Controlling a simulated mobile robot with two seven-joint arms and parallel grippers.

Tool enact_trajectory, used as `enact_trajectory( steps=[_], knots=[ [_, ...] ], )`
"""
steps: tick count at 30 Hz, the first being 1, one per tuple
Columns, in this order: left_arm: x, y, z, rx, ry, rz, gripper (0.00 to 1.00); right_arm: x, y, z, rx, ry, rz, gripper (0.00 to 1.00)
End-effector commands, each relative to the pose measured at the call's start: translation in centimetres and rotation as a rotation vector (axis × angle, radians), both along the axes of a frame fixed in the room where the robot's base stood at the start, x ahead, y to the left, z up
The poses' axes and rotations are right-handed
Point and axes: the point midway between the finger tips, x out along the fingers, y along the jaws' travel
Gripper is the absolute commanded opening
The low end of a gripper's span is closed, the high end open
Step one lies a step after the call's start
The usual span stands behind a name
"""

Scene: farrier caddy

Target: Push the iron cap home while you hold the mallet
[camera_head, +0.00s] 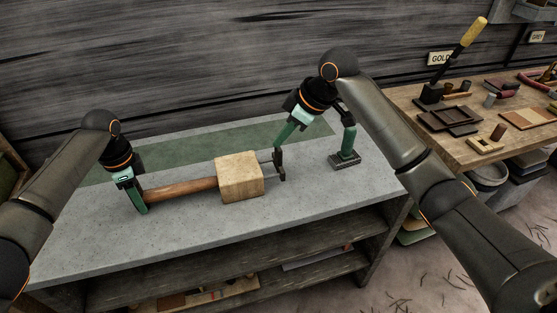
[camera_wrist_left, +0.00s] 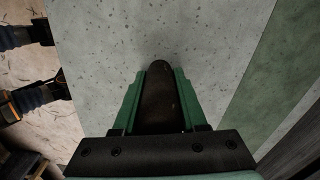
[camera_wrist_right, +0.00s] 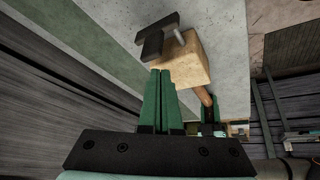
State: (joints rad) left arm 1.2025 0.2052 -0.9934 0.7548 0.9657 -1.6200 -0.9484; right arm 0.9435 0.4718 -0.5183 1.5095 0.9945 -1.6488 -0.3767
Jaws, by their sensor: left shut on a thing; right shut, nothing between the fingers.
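The mallet has a pale block head (camera_head: 240,180) and a brown wooden handle (camera_head: 185,189), and lies sideways over the grey bench. My left gripper (camera_head: 141,203) is shut on the handle's end; the dark handle end (camera_wrist_left: 157,95) shows between its fingers in the left wrist view. The dark iron cap (camera_head: 280,164) is at the head's right end; it also shows in the right wrist view (camera_wrist_right: 153,43), beside a grey pin (camera_wrist_right: 178,37). I cannot tell how far it is seated. My right gripper (camera_head: 279,146) is shut and empty, its tips close to the cap; contact is unclear.
A green-handled tool on a dark block (camera_head: 345,161) stands right of the cap, near my right arm. A green strip (camera_head: 190,151) runs along the bench's back, by the dark wall. A wooden table (camera_head: 408,98) with trays and tools stands at right. The bench front is clear.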

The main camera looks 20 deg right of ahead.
Motion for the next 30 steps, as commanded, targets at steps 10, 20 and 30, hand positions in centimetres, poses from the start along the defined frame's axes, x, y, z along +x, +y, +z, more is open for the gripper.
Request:
enact_trajectory(
  steps=[10, 20, 30],
  knots=[
    [-0.3, -0.1, -0.5, 0.001, 0.009, -0.002, 0.00, 1.8, -3.7, 2.4, -0.002, -0.056, -0.135, 0.00],
    [-0.3, -0.1, -0.5, 0.001, 0.009, -0.002, 0.00, 1.7, -3.7, -1.8, -0.001, -0.053, -0.134, 0.00],
    [-0.3, -0.1, -0.5, 0.001, 0.009, -0.002, 0.00, 1.8, -3.6, -5.5, -0.001, -0.054, -0.132, 0.00]
  ],
)
